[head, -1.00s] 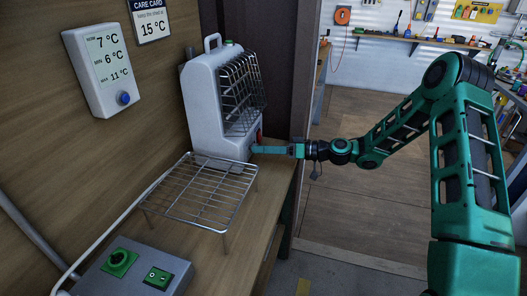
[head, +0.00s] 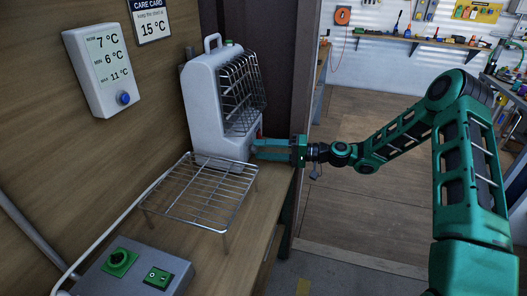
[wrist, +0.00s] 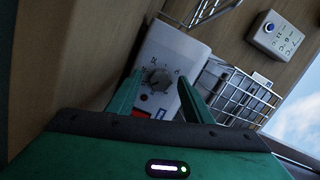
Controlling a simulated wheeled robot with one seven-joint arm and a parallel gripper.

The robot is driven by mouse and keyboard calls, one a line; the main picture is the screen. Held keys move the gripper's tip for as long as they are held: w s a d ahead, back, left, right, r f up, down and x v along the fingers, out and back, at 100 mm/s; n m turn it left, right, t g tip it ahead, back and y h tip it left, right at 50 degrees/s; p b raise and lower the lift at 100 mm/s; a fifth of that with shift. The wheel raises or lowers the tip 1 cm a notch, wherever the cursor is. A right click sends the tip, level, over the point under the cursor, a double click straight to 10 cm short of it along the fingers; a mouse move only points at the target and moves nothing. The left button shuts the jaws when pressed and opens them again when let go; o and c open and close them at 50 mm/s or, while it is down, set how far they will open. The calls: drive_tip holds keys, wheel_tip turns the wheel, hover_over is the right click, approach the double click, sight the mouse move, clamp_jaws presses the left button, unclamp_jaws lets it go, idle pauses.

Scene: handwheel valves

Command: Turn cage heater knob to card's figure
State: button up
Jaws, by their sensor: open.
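The white cage heater (head: 215,110) stands on the wooden bench with its wire guard facing right. In the wrist view its end panel carries a grey round knob (wrist: 158,78) with printed marks around it and a small red part (wrist: 144,98) below. My gripper (head: 256,148) reaches in from the right at the heater's lower end. In the wrist view its two fingers (wrist: 160,86) are open on either side of the knob, with gaps; I cannot tell whether they touch it. The care card (head: 151,17) on the wall reads 15 °C. The thermometer display (head: 104,68) reads now 7, min 6, max 11 °C.
A wire rack (head: 203,193) stands on the bench in front of the heater. A grey box with a green knob and green switch (head: 136,270) is at the front left. Open floor lies right of the bench.

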drive_tip(key=shift+s+v, duration=0.2)
drive_tip(key=shift+v, duration=1.25)
drive_tip(key=shift+s+v, duration=0.2)
drive_tip(key=shift+v, duration=1.3)
drive_tip(key=shift+a+f, duration=0.1)
drive_tip(key=shift+f, duration=0.1)
drive_tip(key=f+v, duration=0.1)
drive_tip(key=v, duration=1)
drive_tip(key=s+d+f+g+h, duration=0.2)
drive_tip(key=s+d+g+h, duration=0.2)
drive_tip(key=s+h, duration=0.6)
drive_tip(key=s+d+r+m+h, duration=0.2)
drive_tip(key=s+d+r, duration=0.1)
drive_tip(key=s, duration=0.7)
drive_tip(key=s+d+r+m+h, duration=0.2)
drive_tip(key=s+d+r, duration=0.2)
drive_tip(key=s, duration=0.6)
drive_tip(key=s+d+r+m+h, duration=0.2)
drive_tip(key=s+d+r+m, duration=0.1)
drive_tip(key=s+d, duration=0.4)
drive_tip(key=s+r, duration=0.1)
drive_tip(key=s, duration=0.2)
drive_tip(key=shift+d+h, duration=0.25)
drive_tip(key=shift+h, duration=0.05)
drive_tip(key=shift+r, duration=0.1)
